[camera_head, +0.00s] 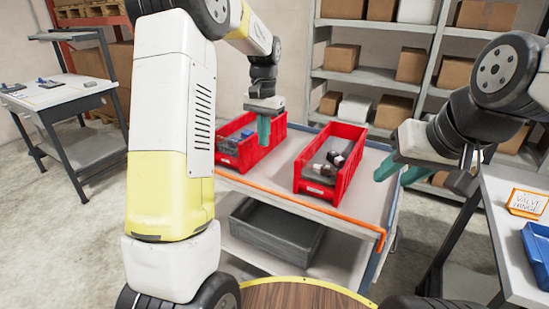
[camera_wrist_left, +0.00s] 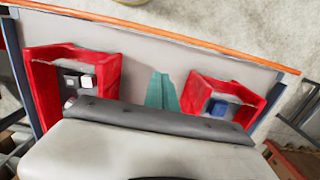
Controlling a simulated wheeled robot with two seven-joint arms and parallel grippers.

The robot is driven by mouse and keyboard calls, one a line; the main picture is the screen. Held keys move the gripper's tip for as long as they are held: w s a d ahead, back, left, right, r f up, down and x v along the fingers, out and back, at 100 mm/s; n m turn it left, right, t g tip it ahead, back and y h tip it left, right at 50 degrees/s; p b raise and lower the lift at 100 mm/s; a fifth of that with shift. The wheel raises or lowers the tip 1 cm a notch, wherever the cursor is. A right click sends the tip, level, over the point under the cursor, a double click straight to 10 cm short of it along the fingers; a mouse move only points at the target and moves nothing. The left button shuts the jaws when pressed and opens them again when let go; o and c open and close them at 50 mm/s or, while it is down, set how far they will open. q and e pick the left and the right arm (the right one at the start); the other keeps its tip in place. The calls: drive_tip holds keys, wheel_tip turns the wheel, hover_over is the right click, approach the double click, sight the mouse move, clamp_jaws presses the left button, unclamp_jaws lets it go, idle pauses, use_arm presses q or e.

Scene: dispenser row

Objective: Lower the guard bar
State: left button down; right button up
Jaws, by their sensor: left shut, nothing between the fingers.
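The guard bar is a thin orange bar (camera_head: 300,203) along the front edge of the cart's top, with a bent end at the right front corner. It also shows in the left wrist view as an orange line (camera_wrist_left: 180,36) across the top. My left gripper (camera_head: 264,138) is shut and empty, pointing down by the two red bins, behind the bar and apart from it. In the left wrist view its teal fingers (camera_wrist_left: 162,92) are together between the bins. My right gripper (camera_head: 398,172) is open and empty, right of the cart, with its fingers apart.
Two red bins, the left one (camera_head: 226,160) and the right one (camera_head: 314,186), stand on the cart with small parts inside. A grey tray (camera_head: 275,232) is on the lower shelf. A table with a blue bin (camera_head: 537,250) stands at the right.

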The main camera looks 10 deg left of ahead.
use_arm(q)
drive_tip(key=f, duration=1)
drive_tip(key=shift+s+f, duration=0.15)
drive_tip(key=shift+s, duration=0.05)
drive_tip(key=shift+s+a, duration=0.3)
drive_tip(key=shift+s, duration=0.35)
drive_tip(key=shift+s+a, duration=0.25)
drive_tip(key=shift+s, duration=0.35)
drive_tip(key=shift+s+a+f, duration=0.2)
drive_tip(key=shift+s+f, duration=0.05)
drive_tip(key=shift+s, duration=0.35)
